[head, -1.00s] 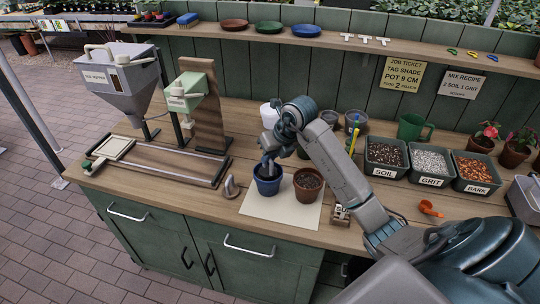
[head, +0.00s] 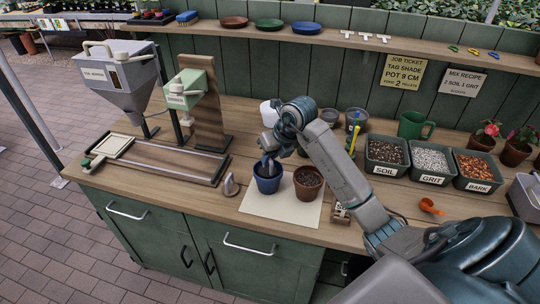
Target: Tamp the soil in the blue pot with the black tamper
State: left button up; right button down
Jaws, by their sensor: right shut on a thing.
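The blue pot (head: 268,183) stands on a pale mat (head: 283,207) near the front of the bench. My right gripper (head: 267,166) points down at the mouth of the blue pot, its fingertips at or just inside the rim. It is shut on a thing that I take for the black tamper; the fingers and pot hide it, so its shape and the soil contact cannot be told. The soil in the blue pot is mostly hidden. My left gripper is not in view.
A brown pot (head: 308,184) with dark filling stands close right of the blue pot. A small grey thing (head: 231,186) lies left of the mat. Bins of soil (head: 385,168), grit (head: 431,178) and bark (head: 477,185) stand right. A hopper (head: 117,90) stands left.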

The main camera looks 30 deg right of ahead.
dwell(0.6)
jog(key=shift+r+p, duration=2.15)
jog(key=shift+r, duration=1.35)
jog(key=shift+f, duration=0.15)
